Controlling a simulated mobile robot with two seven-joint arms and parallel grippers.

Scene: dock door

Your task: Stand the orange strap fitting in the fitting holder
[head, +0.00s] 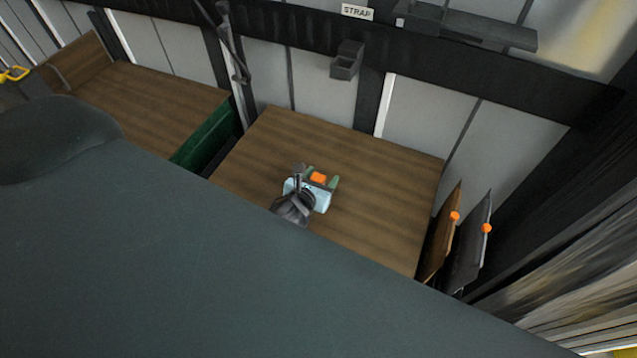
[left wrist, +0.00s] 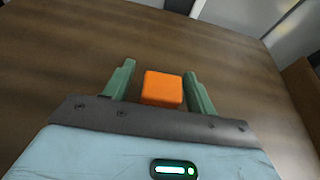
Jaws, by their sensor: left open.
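The orange strap fitting (head: 318,177) is a small orange block on the brown wooden table top. In the left wrist view the fitting (left wrist: 162,88) lies between my two green fingers, with a gap on each side. My left gripper (head: 321,181) is open around it, and its fingertips (left wrist: 159,72) reach past the block. A small dark grey open box (head: 346,62) is fixed to the wall beam, below and left of a STRAP label (head: 357,12); I cannot tell for sure that it is the fitting holder. My right gripper is not in view.
The wooden table top (head: 385,175) is bare around the gripper. A grey shelf (head: 490,36) juts from the wall at upper right. Two upright panels with orange knobs (head: 455,216) stand at the table's right. A green bin (head: 205,138) is at its left.

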